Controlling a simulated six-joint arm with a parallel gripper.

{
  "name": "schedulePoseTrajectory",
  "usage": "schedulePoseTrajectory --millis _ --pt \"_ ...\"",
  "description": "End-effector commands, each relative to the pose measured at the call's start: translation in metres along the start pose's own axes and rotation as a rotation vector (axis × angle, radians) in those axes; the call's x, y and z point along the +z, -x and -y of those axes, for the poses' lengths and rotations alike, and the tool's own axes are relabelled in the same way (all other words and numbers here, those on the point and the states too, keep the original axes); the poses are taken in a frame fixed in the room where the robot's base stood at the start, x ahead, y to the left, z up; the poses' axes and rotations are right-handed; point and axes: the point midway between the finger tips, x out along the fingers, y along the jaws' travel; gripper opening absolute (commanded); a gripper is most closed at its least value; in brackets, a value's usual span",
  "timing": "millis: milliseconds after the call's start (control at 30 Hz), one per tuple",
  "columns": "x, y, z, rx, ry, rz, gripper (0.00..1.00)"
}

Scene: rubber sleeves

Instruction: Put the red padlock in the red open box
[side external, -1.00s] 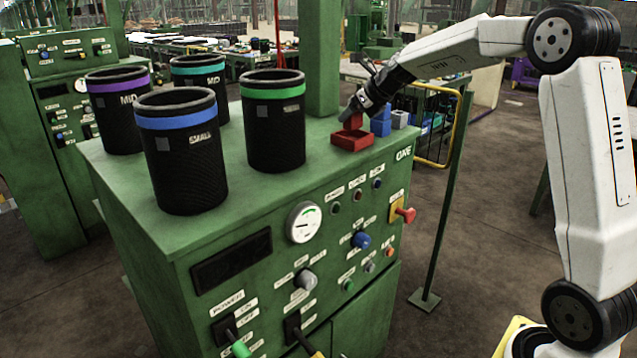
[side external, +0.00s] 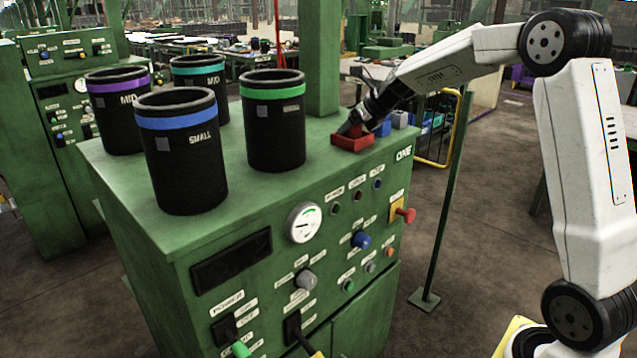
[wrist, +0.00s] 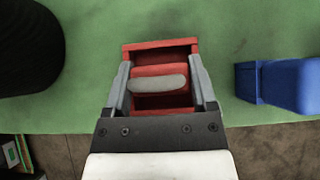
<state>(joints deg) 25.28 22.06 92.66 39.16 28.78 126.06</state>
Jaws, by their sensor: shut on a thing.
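The red open box (side external: 352,142) sits on the green cabinet top near its right end, and in the wrist view its far wall (wrist: 158,50) shows beyond my fingers. The red padlock (wrist: 160,71) has a grey rounded part (wrist: 158,84) facing the wrist camera. My gripper (wrist: 159,78) is shut on it, with a finger on either side. The padlock is down within the box's outline. My gripper (side external: 350,129) is low over the box in the side view, where the padlock is mostly hidden. Whether it touches the box floor cannot be told.
A blue box (side external: 382,128) stands just right of the red box, also in the wrist view (wrist: 275,83), with a grey box (side external: 400,119) beyond. A black sleeve with a green band (side external: 274,125) stands to the left. The cabinet edge is close.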

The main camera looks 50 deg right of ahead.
Motion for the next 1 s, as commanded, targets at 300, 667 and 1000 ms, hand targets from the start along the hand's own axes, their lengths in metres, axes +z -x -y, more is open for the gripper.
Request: schedulePoseTrajectory --millis 300,667,1000 --pt "-0.001 -0.001 0.000 0.000 0.000 0.000 0.07" --pt "-0.002 -0.001 0.000 0.001 -0.001 -0.002 1.00" --pt "-0.001 0.019 0.000 0.000 -0.001 0.000 1.00"
